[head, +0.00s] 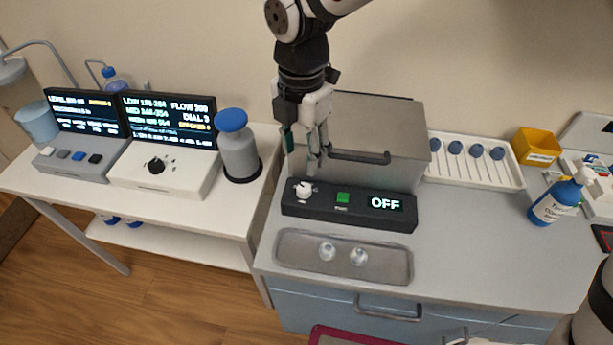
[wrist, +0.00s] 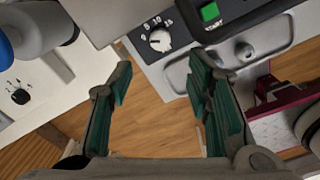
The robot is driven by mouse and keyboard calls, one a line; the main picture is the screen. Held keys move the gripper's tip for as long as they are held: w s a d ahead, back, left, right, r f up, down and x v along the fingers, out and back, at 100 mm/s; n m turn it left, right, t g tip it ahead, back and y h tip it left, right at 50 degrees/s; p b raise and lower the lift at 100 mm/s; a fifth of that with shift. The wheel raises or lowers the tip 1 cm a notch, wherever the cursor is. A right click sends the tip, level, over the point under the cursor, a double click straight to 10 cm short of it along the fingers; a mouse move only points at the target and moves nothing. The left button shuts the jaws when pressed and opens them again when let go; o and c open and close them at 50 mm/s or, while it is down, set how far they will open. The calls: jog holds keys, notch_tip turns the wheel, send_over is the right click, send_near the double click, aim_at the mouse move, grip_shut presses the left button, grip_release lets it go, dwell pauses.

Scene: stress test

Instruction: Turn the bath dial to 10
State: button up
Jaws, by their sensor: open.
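The bath dial is a white round knob (head: 303,190) at the left end of a black control panel (head: 330,204). It also shows in the wrist view (wrist: 160,40), with white numbers around its upper side; its exact setting is too small to read surely. A green start button (head: 343,197) sits right of it, and the display (head: 385,203) reads OFF. My gripper (head: 317,160) is open and empty, above and just behind the panel in the head view. In the wrist view its two green-padded fingers (wrist: 160,76) stand wide apart, with the knob beyond the gap, untouched.
A grey lidded box (head: 370,125) stands right behind the panel, its handle close to my gripper. A metal tray (head: 290,262) with two clear round items lies in front. On the left table, a white box (head: 165,180) bears a black dial. The right counter has free room.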

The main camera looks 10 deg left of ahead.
aim_at(303, 188)
notch_tip(303, 188, down, 10)
jog(key=shift+f, duration=0.15)
dwell(0.3)
grip_shut()
